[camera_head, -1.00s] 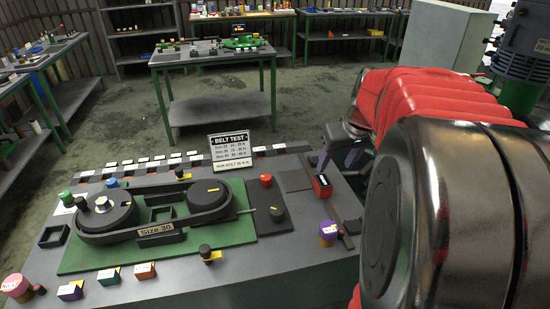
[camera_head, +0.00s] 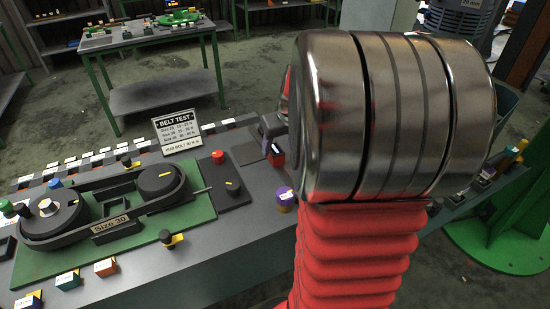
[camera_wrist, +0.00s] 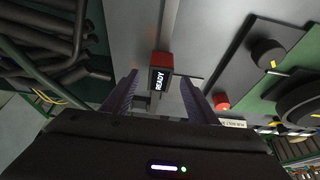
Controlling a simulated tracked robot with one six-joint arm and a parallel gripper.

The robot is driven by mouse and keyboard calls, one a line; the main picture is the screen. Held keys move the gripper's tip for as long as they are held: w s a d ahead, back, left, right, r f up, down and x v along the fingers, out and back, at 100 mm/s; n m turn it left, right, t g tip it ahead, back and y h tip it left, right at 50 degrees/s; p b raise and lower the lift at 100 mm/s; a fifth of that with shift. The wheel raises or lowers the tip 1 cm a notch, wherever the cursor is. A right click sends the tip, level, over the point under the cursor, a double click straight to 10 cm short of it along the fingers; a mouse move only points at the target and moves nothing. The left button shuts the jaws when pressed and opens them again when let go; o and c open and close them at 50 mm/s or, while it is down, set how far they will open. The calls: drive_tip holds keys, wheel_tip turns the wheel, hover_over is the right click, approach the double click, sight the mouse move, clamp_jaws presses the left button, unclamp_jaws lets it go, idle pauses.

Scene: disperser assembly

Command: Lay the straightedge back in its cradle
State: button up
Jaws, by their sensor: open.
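A red and black box marked READY (camera_wrist: 161,73) shows beyond the fingers, over the grey bench top. In the head view the READY box (camera_head: 277,156) stands near the bench's right side, and part of my gripper (camera_head: 272,128) shows just behind it. My arm hides much of that area.
A belt rig marked Size 30 (camera_head: 110,222) sits on a green plate. A BELT TEST sign (camera_head: 175,130) stands behind it. In the wrist view, dark tubes (camera_wrist: 50,40) lie at left.

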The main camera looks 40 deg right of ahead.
sight(276, 151)
drive_tip(key=shift+f, duration=0.1)
drive_tip(key=shift+w+x, duration=0.1)
drive_tip(key=shift+x, duration=1.15)
drive_tip(key=shift+w+x, duration=0.15)
drive_tip(key=shift+x, duration=1.15)
drive_tip(key=shift+d, duration=0.1)
clamp_jaws()
